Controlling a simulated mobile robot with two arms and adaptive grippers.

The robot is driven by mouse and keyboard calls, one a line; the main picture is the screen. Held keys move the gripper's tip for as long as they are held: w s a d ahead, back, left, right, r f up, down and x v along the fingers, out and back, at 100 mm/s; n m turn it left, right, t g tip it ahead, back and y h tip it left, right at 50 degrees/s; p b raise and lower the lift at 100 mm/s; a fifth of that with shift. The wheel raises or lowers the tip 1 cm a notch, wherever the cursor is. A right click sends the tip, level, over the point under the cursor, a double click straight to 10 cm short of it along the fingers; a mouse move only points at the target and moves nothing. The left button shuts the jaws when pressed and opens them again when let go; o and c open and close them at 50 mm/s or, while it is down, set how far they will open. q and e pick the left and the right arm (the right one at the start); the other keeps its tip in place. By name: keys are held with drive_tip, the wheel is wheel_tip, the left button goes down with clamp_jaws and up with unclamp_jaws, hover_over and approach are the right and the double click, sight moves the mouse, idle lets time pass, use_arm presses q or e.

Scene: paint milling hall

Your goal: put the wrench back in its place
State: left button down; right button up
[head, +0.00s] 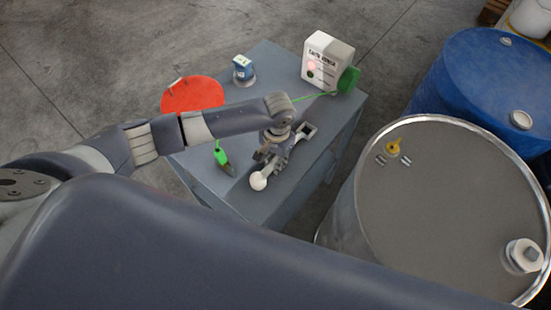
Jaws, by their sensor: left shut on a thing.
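A grey metal tool, which looks like the wrench (304,131), is at the right part of the small grey table. Its squared, open-looking end points up and to the right. My left gripper (270,155) is over the table, pointing down, and is shut on the wrench near its middle. The fingers and wrist hide part of it. A pale round knob (258,181) shows just below the gripper; I cannot tell whether it belongs to the wrench. I cannot tell whether the wrench touches the tabletop. My right gripper is not in view.
The grey table (268,58) holds a white box (327,58) with a green reel, a blue-labelled can (243,70), a red disc (192,94) and a green-handled clamp (222,157). A grey-topped drum (440,210) and a blue drum (490,75) stand at right.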

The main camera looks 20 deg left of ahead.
use_arm(q)
drive_tip(key=shift+f, duration=0.2)
idle(0.5)
drive_tip(key=c, duration=1.4)
unclamp_jaws()
drive_tip(key=shift+o, duration=0.2)
wheel_tip(320, 180, up, 12)
drive_tip(key=shift+w+d, duration=0.15)
drive_tip(key=shift+w, duration=0.05)
